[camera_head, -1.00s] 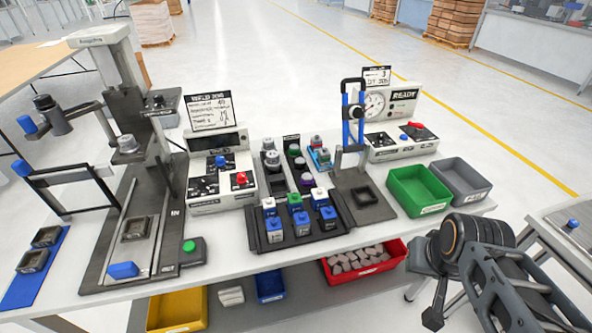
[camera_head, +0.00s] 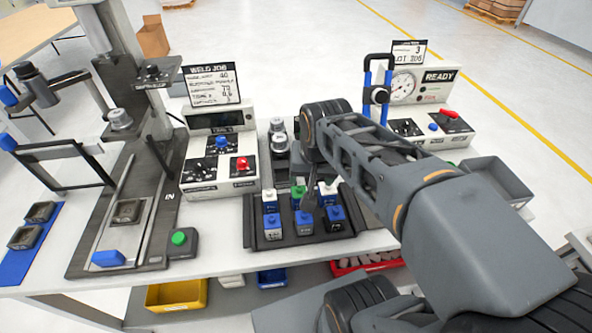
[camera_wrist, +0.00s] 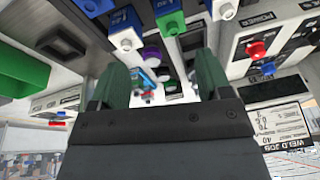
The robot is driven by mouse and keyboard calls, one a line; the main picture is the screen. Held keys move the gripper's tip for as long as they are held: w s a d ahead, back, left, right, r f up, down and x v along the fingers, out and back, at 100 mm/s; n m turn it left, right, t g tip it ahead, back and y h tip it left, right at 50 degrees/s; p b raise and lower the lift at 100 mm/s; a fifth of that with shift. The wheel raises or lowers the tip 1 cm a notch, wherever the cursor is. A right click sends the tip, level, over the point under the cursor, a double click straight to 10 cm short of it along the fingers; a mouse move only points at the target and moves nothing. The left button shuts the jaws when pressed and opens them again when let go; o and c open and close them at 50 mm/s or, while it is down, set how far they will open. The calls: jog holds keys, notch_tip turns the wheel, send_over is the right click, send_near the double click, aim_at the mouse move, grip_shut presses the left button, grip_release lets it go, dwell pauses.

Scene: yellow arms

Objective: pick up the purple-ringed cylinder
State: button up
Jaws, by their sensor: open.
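The purple-ringed cylinder (camera_wrist: 152,56) shows in the wrist view just beyond and between my fingertips, partly cut off by other parts. In the head view my arm hides it. My gripper (camera_wrist: 157,80) is open, with its two dark green fingers apart and nothing visibly held. In the head view only a dark finger (camera_head: 309,196) shows below the wrist, over the back of the block tray. The exact gap between the fingers and the cylinder cannot be told.
A black tray (camera_head: 262,239) of blue, white and green-topped blocks stands in front of the gripper. Grey-topped cylinders (camera_head: 279,142) stand behind it. The weld job box (camera_head: 205,187) is to the left; a blue-handled press (camera_head: 388,73) stands behind my arm.

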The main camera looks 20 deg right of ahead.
jog(key=shift+o, duration=0.6)
jog(key=w+d+m+g+b, duration=0.1)
jog(key=w+d+m+b, duration=0.1)
jog(key=w+m, duration=0.3)
jog(key=shift+w+d+f+m+b, duration=0.15)
jog(key=shift+w+f+m+b, duration=0.2)
jog(key=shift+w+b, duration=0.3)
jog(key=w+d+m+g+b, duration=0.2)
jog(key=w+d+m+b, duration=0.25)
jog(key=w+m, duration=0.4)
jog(key=f, duration=0.2)
jog(key=f+m+b, duration=0.1)
jog(key=f, duration=0.2)
jog(key=s+d+f+m, duration=0.1)
jog(key=f, duration=0.2)
jog(key=shift+s+b, duration=0.1)
jog(key=shift+b, duration=0.2)
jog(key=shift+s+f+b, duration=0.15)
jog(key=shift+f+b, duration=0.5)
jog(key=shift+f, duration=2.35)
jog(key=shift+c, duration=0.5)
jog(key=c, duration=1)
jog(key=shift+r, duration=0.1)
